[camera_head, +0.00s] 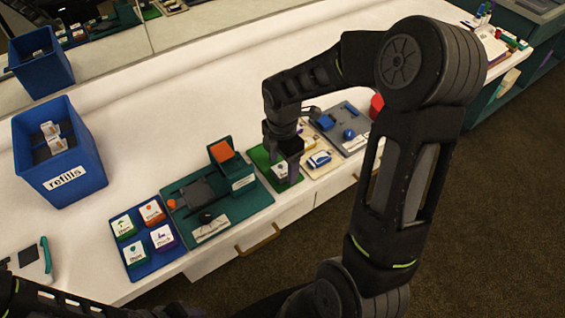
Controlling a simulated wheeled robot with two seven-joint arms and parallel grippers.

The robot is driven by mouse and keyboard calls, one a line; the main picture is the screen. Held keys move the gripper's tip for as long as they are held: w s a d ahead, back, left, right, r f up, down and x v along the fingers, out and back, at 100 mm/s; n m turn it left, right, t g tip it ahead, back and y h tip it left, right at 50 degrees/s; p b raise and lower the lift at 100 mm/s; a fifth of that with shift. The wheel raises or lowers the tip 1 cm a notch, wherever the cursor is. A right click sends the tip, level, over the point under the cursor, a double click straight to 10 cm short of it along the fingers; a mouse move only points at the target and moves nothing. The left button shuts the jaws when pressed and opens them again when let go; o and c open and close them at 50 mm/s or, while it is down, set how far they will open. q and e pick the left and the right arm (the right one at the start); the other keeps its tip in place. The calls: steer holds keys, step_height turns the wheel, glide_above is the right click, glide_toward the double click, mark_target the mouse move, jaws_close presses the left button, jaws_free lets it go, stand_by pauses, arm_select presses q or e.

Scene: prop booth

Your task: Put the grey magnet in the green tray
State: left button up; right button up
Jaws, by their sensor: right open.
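The green tray (257,156) lies on the white counter, between a dark teal board and a beige tray. A small white-faced piece with a label (280,171) sits in it, partly hidden by my gripper. My right gripper (284,160) points down over the green tray, with its jaws open; I cannot tell whether it touches the piece. I cannot clearly pick out a grey magnet; it may be hidden by the gripper. My left arm shows only at the bottom left, and its gripper is not in view.
A blue tray (133,259) holds several labelled tiles. The teal board (245,201) bears a raised block with an orange face. The beige tray (331,167) and a grey tray (353,144) are to the right. A blue refills bin (80,168) stands left.

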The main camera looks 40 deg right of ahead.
step_height(320, 180, up, 8)
stand_by(0.6)
steer(key=shift+a+f, duration=0.1)
steer(key=shift+f, duration=0.05)
stand_by(0.6)
